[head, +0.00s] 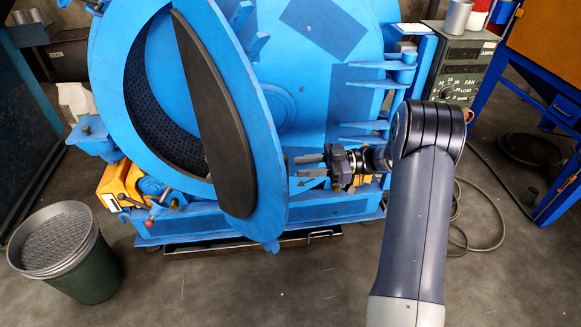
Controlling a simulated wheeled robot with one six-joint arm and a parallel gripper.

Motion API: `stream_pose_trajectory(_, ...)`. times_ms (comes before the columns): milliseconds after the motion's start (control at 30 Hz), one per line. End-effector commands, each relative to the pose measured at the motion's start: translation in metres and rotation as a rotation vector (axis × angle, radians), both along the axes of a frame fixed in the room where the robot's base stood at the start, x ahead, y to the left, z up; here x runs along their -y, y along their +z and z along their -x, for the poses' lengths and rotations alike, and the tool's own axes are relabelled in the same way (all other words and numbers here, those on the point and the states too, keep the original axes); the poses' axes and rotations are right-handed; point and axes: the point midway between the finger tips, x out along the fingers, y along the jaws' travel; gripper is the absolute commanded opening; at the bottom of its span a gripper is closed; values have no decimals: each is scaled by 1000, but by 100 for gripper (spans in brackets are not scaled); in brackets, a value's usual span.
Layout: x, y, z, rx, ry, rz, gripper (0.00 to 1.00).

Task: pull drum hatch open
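The blue drum blaster (318,95) fills the middle of the head view. Its round hatch (262,150) is a blue disc with a thick black lining (215,110) facing left. The hatch stands ajar at an angle to the drum's mouth, and the dark perforated drum interior (150,105) shows to its left. My gripper (298,165) is just right of the hatch's right edge, fingers pointing left. Its two fingers are apart with a gap between them, and nothing shows in the gap. Whether a finger touches the hatch cannot be told. No handle on the hatch is clearly visible.
A green bucket of grey granules (85,280) stands at the lower left. A control box (460,70) with dials is at the upper right, beside a blue frame (555,200). A cable (490,225) lies on the floor right of my arm. The front floor is clear.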

Motion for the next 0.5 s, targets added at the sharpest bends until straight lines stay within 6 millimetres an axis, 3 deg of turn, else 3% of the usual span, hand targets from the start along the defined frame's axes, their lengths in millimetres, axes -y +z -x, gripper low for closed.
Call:
stream_pose_trajectory(233,44,0,-4,2,-2,0,32)
stream_pose_trajectory(500,56,0,-4,1,1,0,32)
